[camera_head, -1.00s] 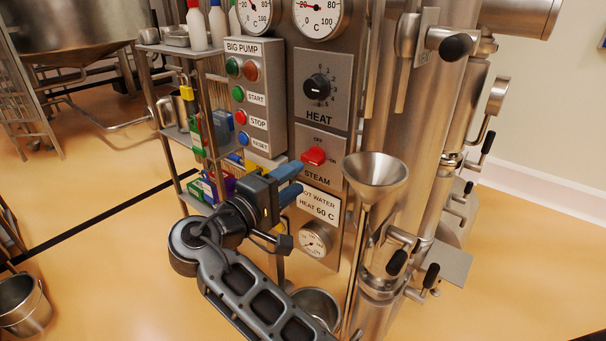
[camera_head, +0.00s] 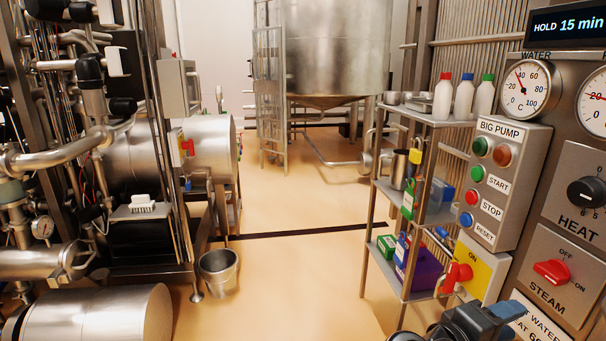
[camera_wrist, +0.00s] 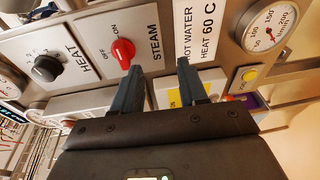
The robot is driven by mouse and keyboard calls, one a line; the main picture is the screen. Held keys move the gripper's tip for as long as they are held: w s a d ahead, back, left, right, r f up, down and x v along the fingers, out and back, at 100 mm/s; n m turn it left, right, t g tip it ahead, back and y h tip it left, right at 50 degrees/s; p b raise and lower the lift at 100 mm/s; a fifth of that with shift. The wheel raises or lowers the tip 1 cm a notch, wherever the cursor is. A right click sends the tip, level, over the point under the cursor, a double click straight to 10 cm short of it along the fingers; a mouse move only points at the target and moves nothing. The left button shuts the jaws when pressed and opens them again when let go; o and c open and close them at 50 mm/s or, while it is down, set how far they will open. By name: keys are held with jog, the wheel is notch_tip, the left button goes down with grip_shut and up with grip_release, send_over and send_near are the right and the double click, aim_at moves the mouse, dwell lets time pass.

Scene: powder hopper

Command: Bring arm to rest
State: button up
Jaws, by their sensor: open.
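My gripper (camera_wrist: 159,88) is open and empty in the wrist view, with its two dark blue-grey fingers apart in front of the control panel. In the head view only part of my gripper (camera_head: 506,308) shows at the bottom right edge, below the STEAM knob (camera_head: 552,272). The rest of my arm is mostly out of that view.
A shelf rack (camera_head: 441,122) with bottles and boxes stands beside the BIG PUMP box (camera_head: 497,177). A red-handled switch on a yellow plate (camera_head: 480,270) is below it. A bucket (camera_head: 218,271) stands on the floor at left, near pipework. The middle floor is clear.

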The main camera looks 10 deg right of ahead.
jog(key=s+a+f+n+t+y, duration=0.2)
jog(key=s+f+t+y, duration=0.15)
jog(key=f, duration=0.25)
jog(key=s+a+f+n+t+y, duration=0.2)
jog(key=s+f+y, duration=0.15)
jog(key=f, duration=0.35)
jog(key=s+a+f+t+y, duration=0.1)
jog(key=s+a+f+y, duration=0.15)
jog(key=s, duration=0.25)
jog(key=s+a+f+t+y, duration=0.1)
jog(key=s+a+y, duration=0.15)
jog(key=s, duration=0.25)
jog(key=s+a+r+m+t+y, duration=0.2)
jog(key=s+a+r+m, duration=0.1)
jog(key=s+r, duration=0.5)
jog(key=s+a+r+m+t+y, duration=0.1)
jog(key=s+a+r+m+y, duration=0.1)
jog(key=s+r, duration=0.5)
jog(key=shift+s+a+r+m+t+y+p, duration=0.35)
jog(key=shift+s+a+r+m, duration=0.1)
jog(key=shift+s+m, duration=0.6)
